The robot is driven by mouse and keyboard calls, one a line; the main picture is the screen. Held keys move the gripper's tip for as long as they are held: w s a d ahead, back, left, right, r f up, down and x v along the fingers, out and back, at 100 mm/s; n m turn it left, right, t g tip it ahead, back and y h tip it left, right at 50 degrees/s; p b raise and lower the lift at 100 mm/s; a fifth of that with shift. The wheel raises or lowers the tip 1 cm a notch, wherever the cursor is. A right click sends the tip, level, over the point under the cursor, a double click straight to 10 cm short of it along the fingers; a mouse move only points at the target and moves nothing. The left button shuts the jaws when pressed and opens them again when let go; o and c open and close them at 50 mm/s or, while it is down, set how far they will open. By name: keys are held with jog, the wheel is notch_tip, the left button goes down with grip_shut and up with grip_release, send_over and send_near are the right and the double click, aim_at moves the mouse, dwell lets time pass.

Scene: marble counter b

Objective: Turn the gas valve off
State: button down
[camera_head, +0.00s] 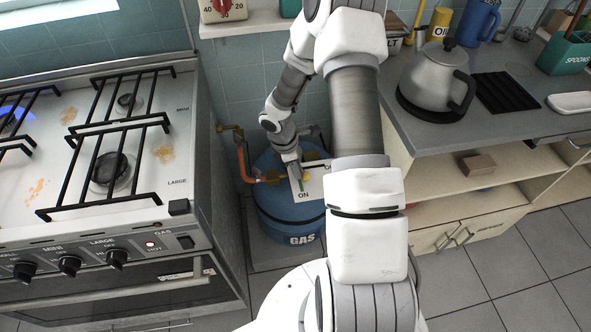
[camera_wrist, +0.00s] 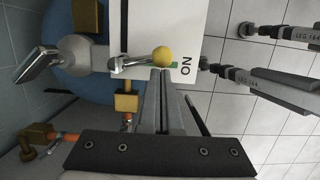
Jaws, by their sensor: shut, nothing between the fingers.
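The blue gas cylinder (camera_head: 285,222), marked GAS, stands on the floor between the stove and the cabinet. A white plate (camera_head: 312,184) on its top carries the word ON and a green mark. In the wrist view the valve lever (camera_wrist: 134,63) is a metal bar ending in a yellow ball knob (camera_wrist: 162,56), which lies near the ON end of the plate (camera_wrist: 140,22). My gripper (camera_wrist: 163,74) is shut and empty. Its fingertips are right at the yellow knob; I cannot tell whether they touch. In the head view my gripper (camera_head: 297,176) is over the plate and partly hides the valve.
The stove (camera_head: 130,150) stands close on the left, with a red light lit on its front. An orange pipe (camera_head: 241,163) joins the cylinder at its left. The counter (camera_head: 450,130) with a kettle (camera_head: 437,78) and open shelves is on the right.

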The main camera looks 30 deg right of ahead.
jog(key=shift+s+d+n, duration=0.1)
jog(key=shift+d+n, duration=0.15)
jog(key=shift+n, duration=0.15)
jog(key=shift+s+d+r+n+t+p, duration=0.1)
jog(key=shift+s+d+n+t+p, duration=0.15)
jog(key=shift+n, duration=0.35)
jog(key=shift+d+n+t+p, duration=0.2)
jog(key=shift+d+n, duration=0.15)
jog(key=shift+n, duration=0.25)
jog(key=d+n, duration=0.1)
jog(key=n, duration=0.1)
jog(key=d+n+t+p, duration=0.1)
jog(key=n, duration=0.1)
jog(key=shift+d+n, duration=0.15)
jog(key=shift+n, duration=0.15)
jog(key=shift+w+d+n+p, duration=0.1)
jog(key=shift+d+n+p, duration=0.35)
jog(key=shift+n, duration=0.45)
jog(key=n+p, duration=0.1)
jog(key=w+d+n+t+p, duration=0.1)
jog(key=n, duration=0.1)
jog(key=shift+d+n+y, duration=0.3)
jog(key=shift+y, duration=0.1)
jog(key=shift+w+d+p, duration=0.15)
jog(key=shift+d+p, duration=0.05)
jog(key=shift+p, duration=0.15)
jog(key=shift+w, duration=0.1)
